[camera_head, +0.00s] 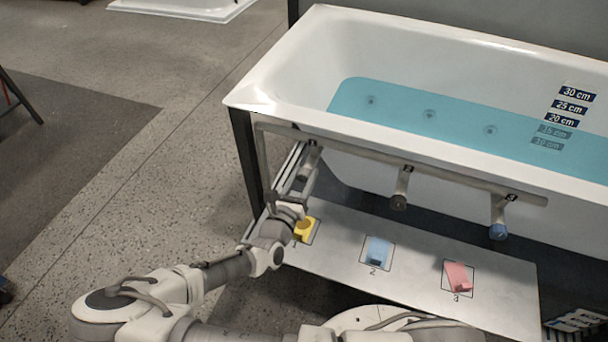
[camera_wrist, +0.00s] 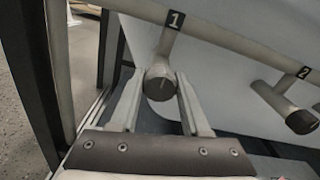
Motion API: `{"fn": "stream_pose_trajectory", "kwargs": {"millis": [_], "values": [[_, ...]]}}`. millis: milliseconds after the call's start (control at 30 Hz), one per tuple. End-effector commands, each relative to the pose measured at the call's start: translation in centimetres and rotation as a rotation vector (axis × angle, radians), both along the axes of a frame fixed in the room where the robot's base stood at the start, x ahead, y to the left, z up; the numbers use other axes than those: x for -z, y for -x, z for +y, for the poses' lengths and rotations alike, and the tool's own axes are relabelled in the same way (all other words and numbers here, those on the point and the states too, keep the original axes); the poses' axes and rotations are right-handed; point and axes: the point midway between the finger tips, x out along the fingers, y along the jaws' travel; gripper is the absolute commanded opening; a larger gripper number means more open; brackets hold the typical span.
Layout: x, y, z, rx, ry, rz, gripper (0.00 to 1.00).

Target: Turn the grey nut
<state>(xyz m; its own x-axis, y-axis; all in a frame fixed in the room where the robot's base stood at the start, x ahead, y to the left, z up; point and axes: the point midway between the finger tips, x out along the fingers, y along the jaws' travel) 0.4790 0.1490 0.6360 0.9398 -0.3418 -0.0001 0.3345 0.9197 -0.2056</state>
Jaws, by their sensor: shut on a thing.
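The grey nut (camera_wrist: 159,84) is a round dark-grey cap with a pale line on its face, at the end of the slanted pipe marked 1. My gripper (camera_wrist: 160,90) is shut on this nut, one finger on each side of it, in the wrist view. In the head view my gripper (camera_head: 302,172) reaches up to the left-hand pipe under the tub rim and largely hides the nut.
Pipe 2 ends in a brownish-grey nut (camera_head: 398,202), pipe 3 in a blue nut (camera_head: 498,232). The water-filled bathtub (camera_head: 330,50) stands behind. Below, a panel (camera_head: 335,237) carries yellow (camera_head: 305,230), blue (camera_head: 377,250) and pink (camera_head: 457,276) pieces. A dark post (camera_head: 246,160) stands close left.

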Motion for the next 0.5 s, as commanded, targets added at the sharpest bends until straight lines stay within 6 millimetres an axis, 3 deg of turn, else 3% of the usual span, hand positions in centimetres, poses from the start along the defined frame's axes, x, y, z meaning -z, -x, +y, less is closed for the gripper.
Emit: {"fn": "stream_pose_trajectory", "kwargs": {"millis": [500], "values": [[-0.6,0.04,-0.13,0.003,-0.309,-0.11,0.0]]}}
